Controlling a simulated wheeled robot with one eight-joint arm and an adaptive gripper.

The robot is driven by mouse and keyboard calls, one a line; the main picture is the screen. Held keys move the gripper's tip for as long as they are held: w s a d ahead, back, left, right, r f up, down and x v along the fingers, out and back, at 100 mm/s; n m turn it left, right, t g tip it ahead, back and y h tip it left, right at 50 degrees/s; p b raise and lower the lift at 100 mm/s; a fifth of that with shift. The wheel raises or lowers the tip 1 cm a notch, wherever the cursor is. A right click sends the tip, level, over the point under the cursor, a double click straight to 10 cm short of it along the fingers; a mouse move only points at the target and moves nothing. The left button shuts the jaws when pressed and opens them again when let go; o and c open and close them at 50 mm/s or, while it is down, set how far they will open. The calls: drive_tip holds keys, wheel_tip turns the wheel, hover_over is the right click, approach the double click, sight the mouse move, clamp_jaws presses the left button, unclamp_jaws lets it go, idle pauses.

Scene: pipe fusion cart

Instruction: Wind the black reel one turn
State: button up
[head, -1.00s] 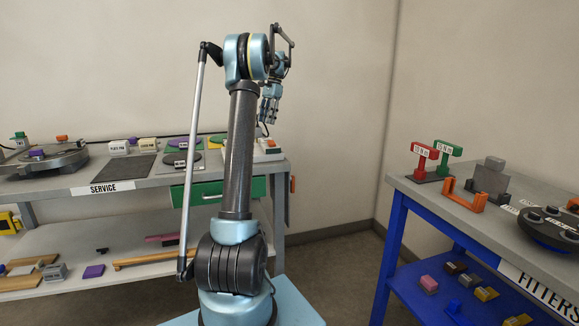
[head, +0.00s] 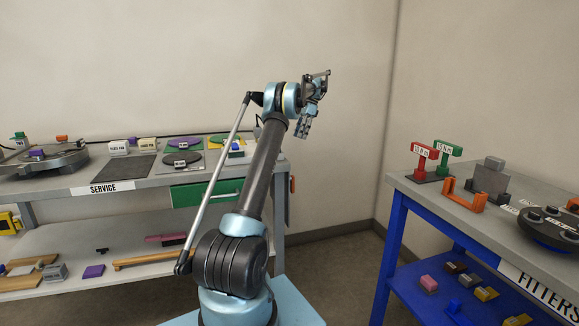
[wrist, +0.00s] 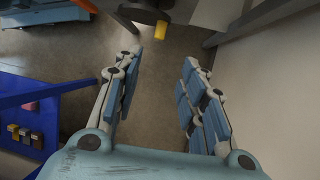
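No reel is clear to me in these views. In the head view my gripper (head: 305,127) hangs high in front of the wall, right of the service bench and apart from everything. In the wrist view my gripper (wrist: 160,62) has its fingers wide apart with only floor between them. A dark rounded shape with a yellow piece (wrist: 161,30) shows at the top edge, cut off and unclear.
The service bench (head: 140,183) stands at left, with a green drawer (head: 215,192). The blue fitters bench (head: 400,190) at right carries red and green stands, an orange bracket (head: 465,195) and a dark round device (head: 548,232). Floor between the benches is clear.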

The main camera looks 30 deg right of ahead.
drive_tip(key=x, duration=1.6)
drive_tip(key=shift+a+f, duration=0.1)
clamp_jaws()
